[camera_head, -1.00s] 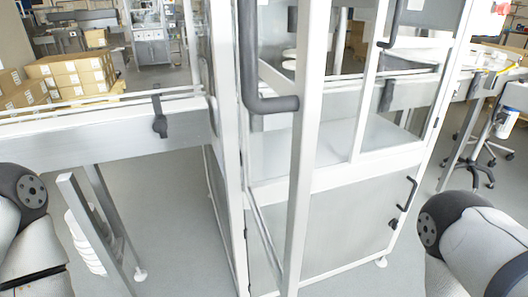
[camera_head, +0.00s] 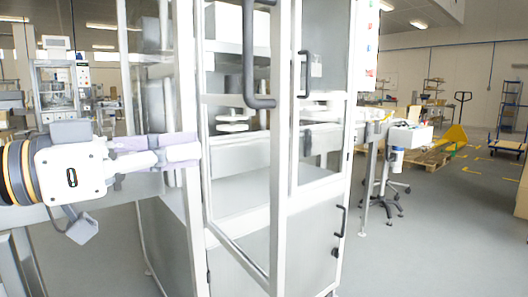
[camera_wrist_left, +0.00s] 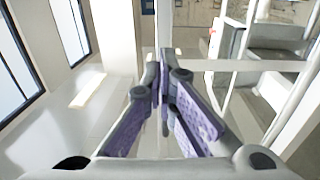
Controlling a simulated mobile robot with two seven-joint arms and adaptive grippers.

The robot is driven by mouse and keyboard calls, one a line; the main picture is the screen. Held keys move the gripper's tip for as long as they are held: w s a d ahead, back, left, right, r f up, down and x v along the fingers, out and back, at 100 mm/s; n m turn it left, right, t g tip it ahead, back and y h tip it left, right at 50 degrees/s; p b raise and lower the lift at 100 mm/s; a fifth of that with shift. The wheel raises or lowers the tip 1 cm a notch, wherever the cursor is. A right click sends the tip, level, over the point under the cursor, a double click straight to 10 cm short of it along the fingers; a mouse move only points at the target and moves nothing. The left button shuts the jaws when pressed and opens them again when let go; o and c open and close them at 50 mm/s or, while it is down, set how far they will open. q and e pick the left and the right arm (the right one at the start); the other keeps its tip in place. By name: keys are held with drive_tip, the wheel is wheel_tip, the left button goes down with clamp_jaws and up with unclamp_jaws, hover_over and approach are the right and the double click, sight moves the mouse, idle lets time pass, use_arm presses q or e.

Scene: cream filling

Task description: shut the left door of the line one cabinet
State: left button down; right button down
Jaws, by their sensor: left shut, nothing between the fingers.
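The line one cabinet (camera_head: 321,228) is a white-framed enclosure with clear panels. Its left door (camera_head: 283,190) stands open, its free edge swung towards me. A dark bent handle (camera_head: 250,70) is on this door near its free edge. My left gripper (camera_head: 198,150) comes in from the left, shut and empty, its purple-padded fingers overlapping the white post at the door's left side. I cannot tell whether they touch it. In the left wrist view the shut fingers (camera_wrist_left: 164,62) meet in the middle, with pale frame parts around them. My right gripper is not in view.
The right door has its own dark handle (camera_head: 306,72) and looks shut. A lower panel handle (camera_head: 342,220) sticks out below. A stool (camera_head: 386,190) and a wheeled trolley (camera_head: 508,125) stand at the right. The floor (camera_head: 430,250) at the right front is clear.

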sight(277, 139)
use_arm(q)
drive_tip(key=p+x, duration=0.1)
drive_tip(key=x, duration=1.1)
drive_tip(key=shift+d, duration=0.15)
drive_tip(key=shift+p, duration=0.3)
